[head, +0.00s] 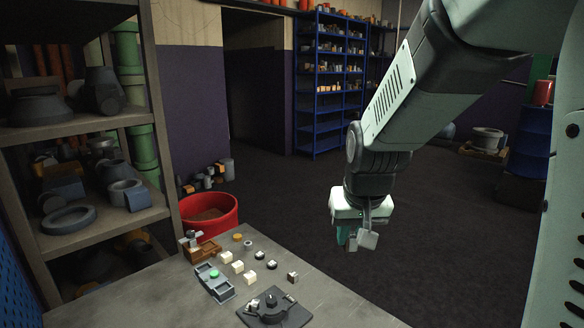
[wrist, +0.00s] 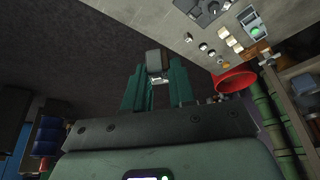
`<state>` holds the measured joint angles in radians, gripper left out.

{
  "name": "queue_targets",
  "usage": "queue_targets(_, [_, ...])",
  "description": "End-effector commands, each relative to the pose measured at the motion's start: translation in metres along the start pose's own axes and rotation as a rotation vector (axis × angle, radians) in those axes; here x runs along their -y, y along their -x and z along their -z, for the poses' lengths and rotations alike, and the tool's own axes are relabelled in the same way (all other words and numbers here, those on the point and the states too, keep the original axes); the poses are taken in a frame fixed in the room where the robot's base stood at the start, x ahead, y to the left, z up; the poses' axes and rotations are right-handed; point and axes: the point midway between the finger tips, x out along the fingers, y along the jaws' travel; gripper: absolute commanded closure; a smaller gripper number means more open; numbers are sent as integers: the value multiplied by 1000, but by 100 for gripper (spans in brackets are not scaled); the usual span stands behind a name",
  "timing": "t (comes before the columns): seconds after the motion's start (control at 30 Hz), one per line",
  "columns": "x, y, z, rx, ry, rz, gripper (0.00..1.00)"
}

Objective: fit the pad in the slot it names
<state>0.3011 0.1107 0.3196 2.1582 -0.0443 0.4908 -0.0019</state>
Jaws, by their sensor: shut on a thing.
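My gripper (head: 348,238) hangs in the air to the right of the table, over the dark floor. In the wrist view its teal fingers (wrist: 156,78) are closed on a small dark grey-brown block (wrist: 153,62), which I take to be the pad. Any marking on it is too small to read. A grey holder with compartments (head: 224,292) stands on the table, with a green round piece (head: 214,274) at its middle; the holder also shows in the wrist view (wrist: 246,15). I cannot read any slot names.
Beside the holder, the grey table (head: 160,300) bears several white blocks (head: 238,267), black-topped knobs (head: 271,265), a small block (head: 292,277) and a brown box (head: 206,250). A black fixture (head: 290,318) lies nearest. A red bin (head: 228,215) stands behind the table; shelving (head: 75,130) is at left.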

Motion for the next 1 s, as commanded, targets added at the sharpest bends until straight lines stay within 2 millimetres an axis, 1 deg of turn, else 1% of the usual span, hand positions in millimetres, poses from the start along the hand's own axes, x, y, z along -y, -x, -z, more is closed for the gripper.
queue_targets(0.03, [-1, 5, -6, -4, -17, -8, 100])
queue_targets(0.1, [-2, 9, -10, -5, -31, -14, 100])
queue_targets(0.17, [-2, 9, -10, -5, -28, -11, 100])
queue_targets(0.27, [0, 3, 1, -4, 18, 10, 100])
queue_targets(0.37, [4, -11, 24, -3, 124, 57, 100])
queue_targets(0.5, [13, -41, 65, -3, 340, 149, 100])
queue_targets(0.57, [17, -55, 80, -4, 434, 189, 100])
queue_targets(0.7, [25, -91, 110, -4, 649, 278, 100])
queue_targets(0.77, [29, -107, 120, -4, 740, 314, 100])
queue_targets(0.9, [35, -147, 139, -5, 947, 398, 100])
queue_targets(0.97, [37, -166, 144, -4, 1034, 435, 100])
queue_targets(1.0, [38, -178, 146, -3, 1092, 458, 100])
